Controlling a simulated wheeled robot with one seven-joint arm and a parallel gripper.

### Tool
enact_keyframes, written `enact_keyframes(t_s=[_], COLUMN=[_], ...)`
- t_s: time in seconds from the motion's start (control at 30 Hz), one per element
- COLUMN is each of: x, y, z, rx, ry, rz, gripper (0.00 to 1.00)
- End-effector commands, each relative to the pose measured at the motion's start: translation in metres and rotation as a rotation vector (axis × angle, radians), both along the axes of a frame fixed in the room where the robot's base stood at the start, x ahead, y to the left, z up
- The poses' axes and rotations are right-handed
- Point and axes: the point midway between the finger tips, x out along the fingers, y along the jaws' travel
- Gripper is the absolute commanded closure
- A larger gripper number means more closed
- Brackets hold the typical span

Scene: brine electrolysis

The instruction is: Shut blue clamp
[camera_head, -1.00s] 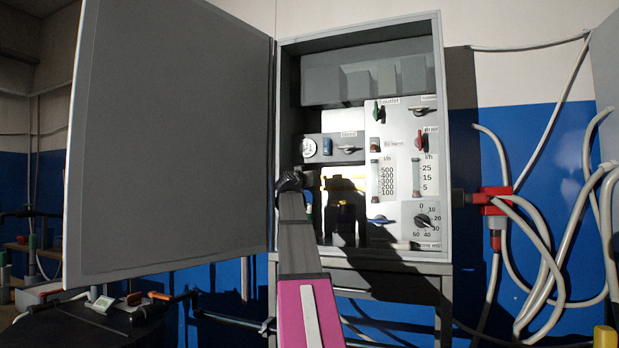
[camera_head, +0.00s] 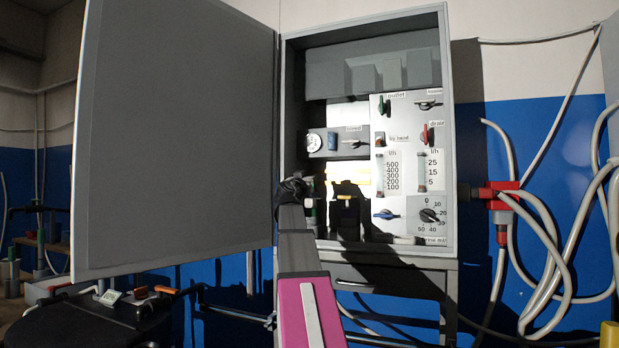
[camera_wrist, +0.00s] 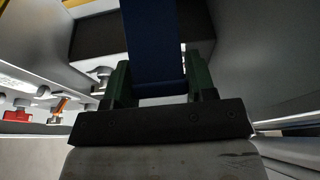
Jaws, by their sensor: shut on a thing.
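In the wrist view, my gripper (camera_wrist: 158,84) has its two green fingers on either side of a broad dark blue piece (camera_wrist: 152,40), which I take to be the blue clamp. The fingers are shut on it. The piece runs up out of the top of the picture, so its far end is hidden. In the head view, my arm reaches into the lower left of the open grey cabinet (camera_head: 449,120). The wrist and the dark interior there hide the fingertips and the clamp, so I cannot tell its angle.
The cabinet door (camera_head: 175,130) stands wide open on the left. Inside, a light panel carries a blue handle (camera_head: 385,214), a red handle (camera_head: 424,134), a green handle (camera_head: 384,106) and a black dial (camera_head: 430,215). A red connector (camera_head: 500,198) with grey hoses is on the right.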

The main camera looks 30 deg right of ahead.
Motion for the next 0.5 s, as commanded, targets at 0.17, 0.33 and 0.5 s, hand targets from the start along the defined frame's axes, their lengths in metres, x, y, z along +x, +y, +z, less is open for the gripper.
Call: enact_keyframes(t_s=[0.17, 0.33, 0.5], x=[-0.008, -0.01, -0.011], y=[0.008, 0.01, 0.012], z=[-0.015, -0.02, -0.026], rx=[-0.001, 0.0, -0.012], ry=[0.001, 0.0, -0.008], rz=[0.001, 0.001, -0.001], gripper=[0.91, 0.92, 0.92])
